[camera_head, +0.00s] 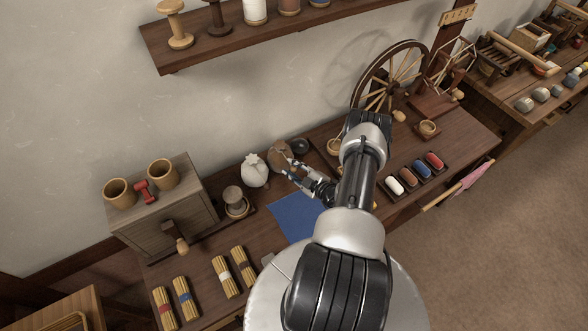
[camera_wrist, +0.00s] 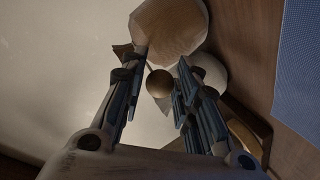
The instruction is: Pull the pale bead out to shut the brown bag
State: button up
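The brown bag (camera_head: 281,151) stands at the back of the table by the wall, to the right of a white bag (camera_head: 254,171). In the wrist view the brown bag (camera_wrist: 172,27) fills the top middle, and a round bead (camera_wrist: 159,83), shaded brown there, shows in front of it with a short bit of cord. My gripper (camera_wrist: 157,72) is open, its fingers on either side of the bead, with a gap at the left finger. In the head view my gripper (camera_head: 288,168) is at the brown bag's front; the bead cannot be made out there.
The white bag (camera_wrist: 210,71) is close behind the right finger in the wrist view. A blue mat (camera_head: 293,217) lies in front of the bags. A dark round dish (camera_head: 299,146) is just right of the brown bag. A stand with a grey spool (camera_head: 233,196) is at left.

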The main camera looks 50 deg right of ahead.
grip_shut()
dwell(0.3)
jog(key=shift+s+a+b, duration=0.2)
jog(key=shift+s+b, duration=0.2)
jog(key=shift+s, duration=0.25)
jog(key=shift+o, duration=2)
grip_release()
jog(key=v, duration=1.2)
